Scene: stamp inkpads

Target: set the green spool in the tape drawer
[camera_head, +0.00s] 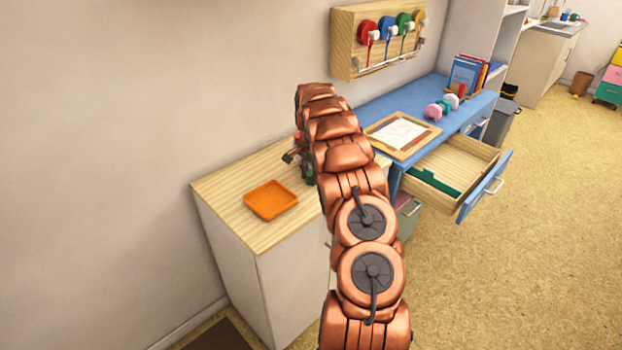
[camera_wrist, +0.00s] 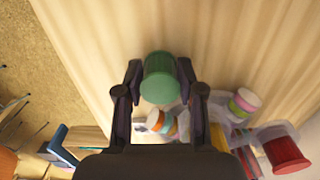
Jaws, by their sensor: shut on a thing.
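A green spool (camera_wrist: 159,77) sits between the fingertips of my gripper (camera_wrist: 160,84) in the wrist view, and the fingers are shut on it. In the head view my gripper (camera_head: 293,157) shows only as a small dark part beside my copper arm, over the wooden cabinet top; the spool cannot be made out there. An open wooden drawer (camera_head: 484,160) with a blue front sticks out of the blue desk. A long green piece (camera_head: 434,183) lies inside it, along its left side. Which drawer is meant for tape is not marked.
An orange tray (camera_head: 271,199) lies on the wooden cabinet (camera_head: 232,190). A framed sheet (camera_head: 397,134) and spools (camera_head: 441,106) lie on the blue desk (camera_head: 384,102). A wall rack (camera_head: 345,42) hangs above. The wrist view shows a red spool (camera_wrist: 287,152) and a striped spool (camera_wrist: 243,103).

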